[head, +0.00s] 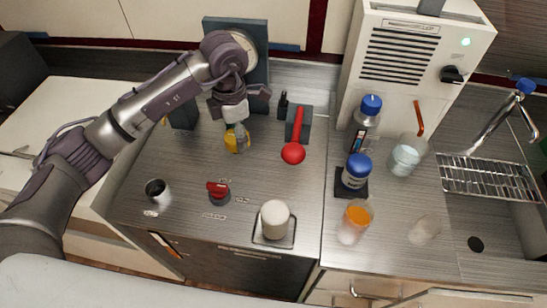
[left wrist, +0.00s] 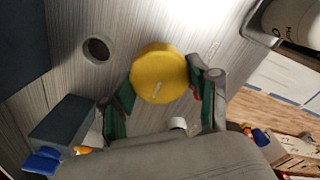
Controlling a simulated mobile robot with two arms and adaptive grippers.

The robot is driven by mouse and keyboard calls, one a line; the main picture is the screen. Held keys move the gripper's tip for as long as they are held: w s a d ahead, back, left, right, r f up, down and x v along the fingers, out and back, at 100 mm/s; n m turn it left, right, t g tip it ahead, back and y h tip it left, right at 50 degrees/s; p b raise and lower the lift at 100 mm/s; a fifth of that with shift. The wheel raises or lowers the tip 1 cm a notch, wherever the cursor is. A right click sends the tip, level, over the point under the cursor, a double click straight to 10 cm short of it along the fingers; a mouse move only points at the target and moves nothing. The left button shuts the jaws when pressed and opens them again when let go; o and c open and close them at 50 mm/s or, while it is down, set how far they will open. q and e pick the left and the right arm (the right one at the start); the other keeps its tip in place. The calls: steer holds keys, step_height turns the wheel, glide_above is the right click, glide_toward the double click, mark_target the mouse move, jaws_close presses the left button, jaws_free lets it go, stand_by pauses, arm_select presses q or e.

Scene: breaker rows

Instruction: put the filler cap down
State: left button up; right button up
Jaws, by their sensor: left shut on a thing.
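The filler cap is a yellow round disc (left wrist: 160,74) with a pale mark on its face. My left gripper (left wrist: 163,92) is shut on it, with a green-padded finger at each side. In the head view the yellow cap (head: 237,139) shows at the tips of my left gripper (head: 236,128), over the back part of the grey worktop. I cannot tell whether the cap touches the surface. My right gripper is not in view.
A red knob (head: 218,190), a dark-mouthed cup (head: 157,190) and a white cylinder (head: 275,218) stand in front. A red ladle-like thing (head: 294,152) is to the right. Bottles and a sink rack (head: 490,176) lie farther right. Bare worktop (head: 190,160) shows left of the cap.

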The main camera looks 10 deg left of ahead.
arm_select(q)
steer(key=f, duration=0.2)
steer(key=f+p, duration=0.1)
steer(key=f, duration=0.2)
steer(key=shift+s+a, duration=0.1)
steer(key=shift+a, duration=0.1)
step_height(320, 180, down, 3)
steer(key=shift+d+p, duration=0.1)
steer(key=shift+p, duration=0.35)
steer(key=shift+f, duration=0.3)
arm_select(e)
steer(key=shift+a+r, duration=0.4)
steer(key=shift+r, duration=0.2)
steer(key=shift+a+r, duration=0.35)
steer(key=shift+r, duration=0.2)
arm_select(q)
steer(key=shift+f, duration=0.1)
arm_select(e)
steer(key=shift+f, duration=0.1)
arm_select(q)
steer(key=shift+f+b, duration=0.2)
steer(key=shift+b, duration=0.1)
steer(key=o, duration=1.1)
steer(key=shift+r, duration=0.1)
steer(key=shift+c, duration=0.2)
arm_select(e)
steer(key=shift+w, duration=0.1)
arm_select(q)
steer(key=shift+r, duration=0.1)
